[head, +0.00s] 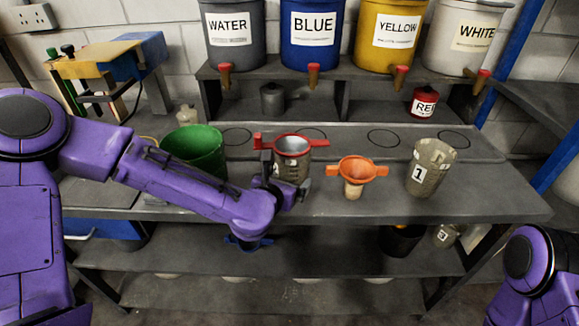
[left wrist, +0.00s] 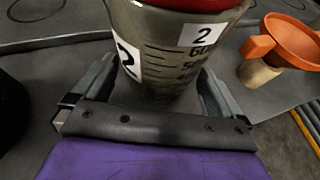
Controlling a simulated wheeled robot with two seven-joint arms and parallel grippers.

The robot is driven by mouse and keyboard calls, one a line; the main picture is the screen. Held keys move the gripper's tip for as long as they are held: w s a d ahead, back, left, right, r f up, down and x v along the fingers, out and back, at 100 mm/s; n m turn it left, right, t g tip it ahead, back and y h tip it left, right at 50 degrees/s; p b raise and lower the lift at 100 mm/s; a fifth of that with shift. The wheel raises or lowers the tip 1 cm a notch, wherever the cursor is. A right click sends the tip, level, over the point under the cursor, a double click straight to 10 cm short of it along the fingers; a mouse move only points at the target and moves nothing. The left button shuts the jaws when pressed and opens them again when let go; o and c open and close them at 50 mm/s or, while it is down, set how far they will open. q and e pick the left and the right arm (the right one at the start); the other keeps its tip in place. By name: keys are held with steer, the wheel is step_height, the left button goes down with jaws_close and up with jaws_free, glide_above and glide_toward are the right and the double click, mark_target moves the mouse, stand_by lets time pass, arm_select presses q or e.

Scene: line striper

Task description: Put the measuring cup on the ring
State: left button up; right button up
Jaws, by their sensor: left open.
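A clear measuring cup (head: 292,170) labelled 2 stands on the table, with a red funnel (head: 291,144) on its top. In the left wrist view the cup (left wrist: 172,62) is large, with its scale and labels facing me. My left gripper (head: 286,183) is open, with one finger on each side of this cup; I cannot tell whether they touch it. A second measuring cup (head: 430,168), labelled 1, stands to the right. Several dark outlined rings lie on the raised strip behind, such as one ring (head: 383,138) that looks empty. My right gripper is out of view.
An orange funnel (head: 357,170) stands between the two cups. A green bucket (head: 195,150) is behind my left arm. Buckets with taps, including a blue bucket (head: 312,35), line the upper shelf. A red can (head: 423,103) stands below them. The table's front right is clear.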

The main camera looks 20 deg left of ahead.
arm_select(q)
steer(key=shift+x, duration=0.85)
steer(key=shift+s, duration=0.1)
steer(key=c, duration=0.8)
